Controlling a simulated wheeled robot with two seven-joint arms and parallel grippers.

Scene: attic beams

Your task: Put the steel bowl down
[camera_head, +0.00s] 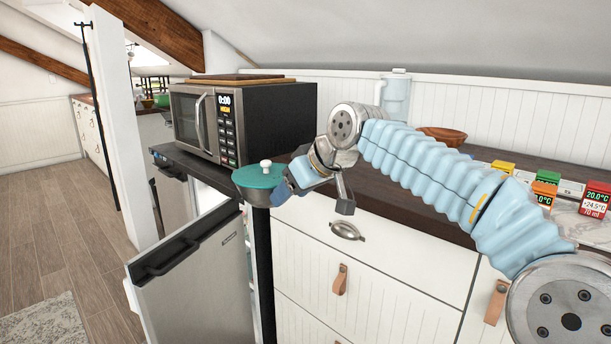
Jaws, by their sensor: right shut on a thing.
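The bowl (258,190) looks to have a teal top with a white knob and a darker grey-green side below. It is held roughly level in the air in front of the dark counter edge, below and right of the microwave. My right gripper (284,190) is shut on the bowl's right side, and the finger contact is partly hidden by the gripper itself. The bowl overlaps the opening of the small fridge in the picture; I cannot tell the depth between them. My left gripper is not in view.
The fridge door (200,285) stands open at lower left. A microwave (240,122) sits above the fridge. The counter (480,154) holds a wooden bowl (443,136), a blender (396,97) and several small coloured boxes (546,180) at right. White drawers (375,275) are below.

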